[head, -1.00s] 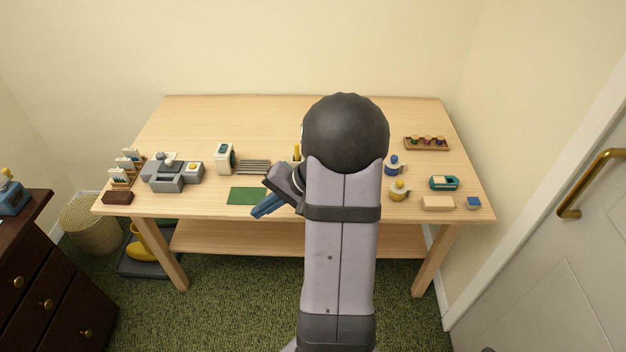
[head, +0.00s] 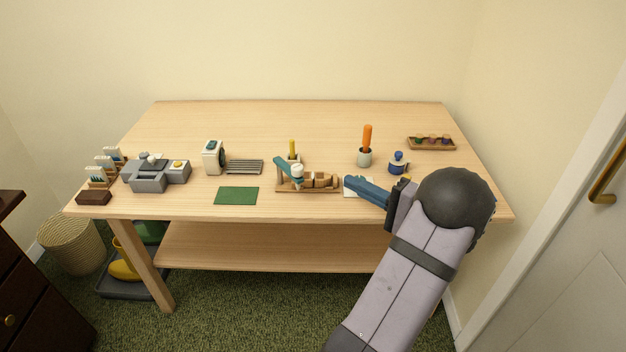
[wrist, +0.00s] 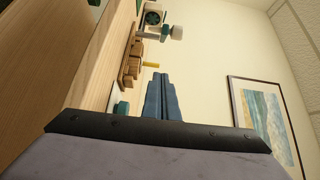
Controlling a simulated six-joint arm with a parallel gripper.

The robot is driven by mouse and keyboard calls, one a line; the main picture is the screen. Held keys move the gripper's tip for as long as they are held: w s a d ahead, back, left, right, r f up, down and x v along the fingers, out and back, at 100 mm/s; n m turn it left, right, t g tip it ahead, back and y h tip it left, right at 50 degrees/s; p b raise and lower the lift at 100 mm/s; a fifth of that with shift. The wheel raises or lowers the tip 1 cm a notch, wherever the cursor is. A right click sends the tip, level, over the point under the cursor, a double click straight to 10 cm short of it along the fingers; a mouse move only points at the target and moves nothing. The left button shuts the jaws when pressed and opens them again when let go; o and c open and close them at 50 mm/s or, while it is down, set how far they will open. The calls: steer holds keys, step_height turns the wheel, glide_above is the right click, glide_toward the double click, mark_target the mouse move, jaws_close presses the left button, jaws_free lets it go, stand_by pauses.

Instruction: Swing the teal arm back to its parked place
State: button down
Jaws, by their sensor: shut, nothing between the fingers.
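The teal arm (head: 288,168) sits on a small wooden stand (head: 310,190) near the middle front of the table in the head view. It slants down to the right, with a white round piece (head: 297,171) near its lower end. Tan wooden blocks (head: 320,180) stand in a row just right of it, and show in the wrist view (wrist: 132,62). My gripper (head: 349,182) has blue fingers, shut and empty, to the right of the stand and apart from the teal arm. The fingers also show in the wrist view (wrist: 158,76).
A white sheet (head: 357,187) lies partly under my fingers' outline. A cup with an orange handle (head: 365,157) and a blue-topped bottle (head: 397,162) stand behind my gripper. A green mat (head: 237,196) lies left of the stand. The back of the table is clear.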

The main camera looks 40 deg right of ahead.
mark_target(288, 170)
steer(key=w, duration=0.3)
steer(key=w+a, duration=0.1)
steer(key=w, duration=0.2)
steer(key=w+p, duration=0.1)
steer(key=w, duration=0.2)
steer(key=shift+w+a, duration=0.15)
steer(key=shift+w, duration=0.25)
steer(key=a, duration=0.2)
steer(key=shift+w+a, duration=0.25)
steer(key=shift+a, duration=0.05)
steer(key=shift+w+a, duration=0.1)
steer(key=shift+a, duration=0.5)
steer(key=shift+a+f, duration=0.1)
steer(key=shift+a, duration=0.05)
